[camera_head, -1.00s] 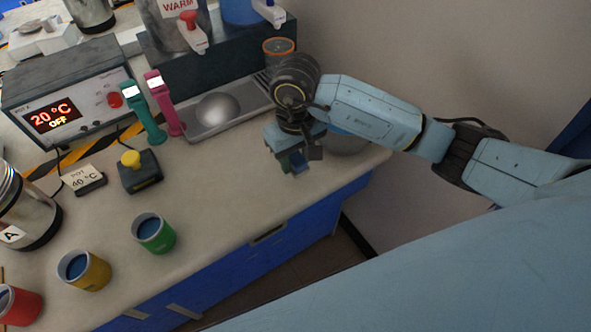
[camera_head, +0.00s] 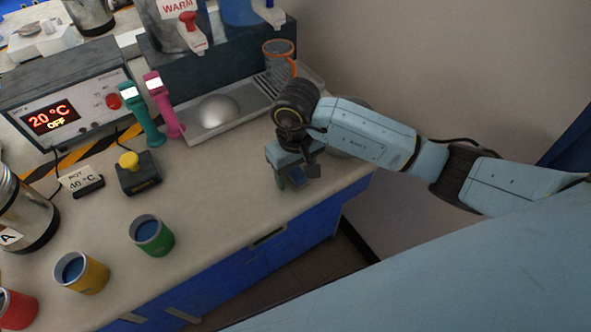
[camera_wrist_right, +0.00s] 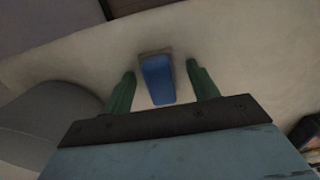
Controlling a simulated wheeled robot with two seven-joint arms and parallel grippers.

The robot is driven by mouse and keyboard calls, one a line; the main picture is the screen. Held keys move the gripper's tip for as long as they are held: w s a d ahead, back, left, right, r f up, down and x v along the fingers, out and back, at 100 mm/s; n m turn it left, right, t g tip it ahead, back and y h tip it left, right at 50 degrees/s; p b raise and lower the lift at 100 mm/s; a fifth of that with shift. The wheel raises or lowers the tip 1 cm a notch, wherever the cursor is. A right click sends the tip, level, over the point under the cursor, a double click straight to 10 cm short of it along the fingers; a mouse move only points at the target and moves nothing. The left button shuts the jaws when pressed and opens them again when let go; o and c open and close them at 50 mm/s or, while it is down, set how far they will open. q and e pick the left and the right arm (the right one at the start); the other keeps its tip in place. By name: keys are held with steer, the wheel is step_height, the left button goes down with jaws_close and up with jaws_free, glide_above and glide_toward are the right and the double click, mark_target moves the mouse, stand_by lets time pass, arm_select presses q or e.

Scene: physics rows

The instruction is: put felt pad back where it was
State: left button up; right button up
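The felt pad appears to be the small blue block with a grey edge (camera_wrist_right: 158,80), between the green fingers of my right gripper (camera_wrist_right: 162,84) in the right wrist view. Gaps show on both sides of it, so the fingers look open around it, not closed on it. It seems to be at the counter surface. In the head view, my right gripper (camera_head: 296,177) points down at the counter's right end, with the blue pad (camera_head: 300,183) partly hidden by it. My left gripper is out of view.
The pale counter (camera_head: 215,205) is clear left of my gripper; its front edge is close. Green (camera_head: 151,236), yellow (camera_head: 81,272) and red (camera_head: 15,309) cups stand at left. A metal drip tray (camera_head: 225,117) and glass mug (camera_head: 278,58) are behind. A rounded grey object is partly hidden behind my arm.

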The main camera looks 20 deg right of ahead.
mark_target(295, 171)
steer(key=shift+r, duration=0.15)
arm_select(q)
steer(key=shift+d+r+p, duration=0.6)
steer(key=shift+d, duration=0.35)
arm_select(e)
step_height(295, 171, up, 12)
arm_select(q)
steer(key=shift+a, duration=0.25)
